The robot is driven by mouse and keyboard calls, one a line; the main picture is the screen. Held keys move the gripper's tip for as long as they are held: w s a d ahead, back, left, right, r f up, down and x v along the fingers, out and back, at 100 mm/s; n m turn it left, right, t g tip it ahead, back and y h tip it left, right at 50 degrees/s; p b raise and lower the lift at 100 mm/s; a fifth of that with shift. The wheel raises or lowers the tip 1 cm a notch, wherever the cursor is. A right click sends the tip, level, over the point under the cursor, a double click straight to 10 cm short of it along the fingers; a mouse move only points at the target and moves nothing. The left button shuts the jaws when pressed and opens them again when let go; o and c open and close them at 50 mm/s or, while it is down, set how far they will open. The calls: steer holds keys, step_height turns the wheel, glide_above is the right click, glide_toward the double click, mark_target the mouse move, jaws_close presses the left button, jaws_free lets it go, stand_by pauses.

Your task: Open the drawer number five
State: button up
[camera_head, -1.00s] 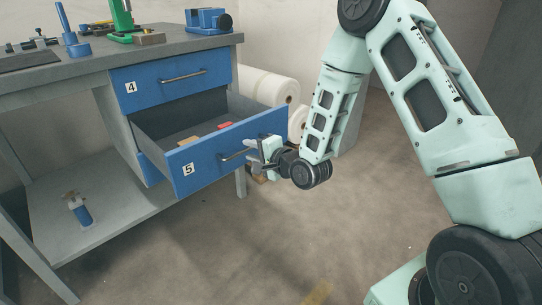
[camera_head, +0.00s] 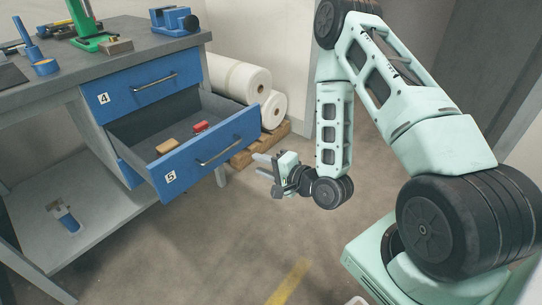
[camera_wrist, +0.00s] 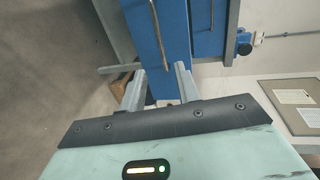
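Drawer number five (camera_head: 192,168) is a blue-fronted drawer, pulled well out from the workbench. A tan block (camera_head: 167,146) and a red item (camera_head: 201,126) lie inside it. Its metal bar handle (camera_head: 220,150) is on the front face. My gripper (camera_head: 264,165) is to the right of the drawer front, apart from the handle. In the wrist view my two fingers (camera_wrist: 160,85) are spread with nothing between them. The blue drawer front (camera_wrist: 158,45) and a handle (camera_wrist: 158,30) show beyond the fingertips.
Drawer four (camera_head: 150,88) is shut above. The bench top (camera_head: 100,65) carries a blue vise (camera_head: 174,19) and a green tool (camera_head: 88,28). White rolls (camera_head: 245,80) lie on a wooden pallet (camera_head: 262,142) behind. The floor in front is clear.

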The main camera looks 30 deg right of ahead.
steer(key=shift+p+v, duration=0.9)
steer(key=shift+v, duration=0.45)
steer(key=a+r+n+g, duration=0.5)
steer(key=a+n+g, duration=0.3)
steer(key=a+n, duration=0.45)
steer(key=s+a+r+n+g+h, duration=0.25)
steer(key=s+r+n, duration=0.3)
steer(key=s, duration=0.45)
steer(key=s+a+r+n+g+h, duration=0.2)
steer(key=s+r+n+g, duration=0.2)
steer(key=s+r, duration=0.5)
step_height(320, 180, up, 18)
steer(key=s+p, duration=0.2)
steer(key=p, duration=1.7)
steer(key=shift+s+r+p, duration=0.2)
steer(key=shift+s+p, duration=0.1)
steer(key=shift+s, duration=0.1)
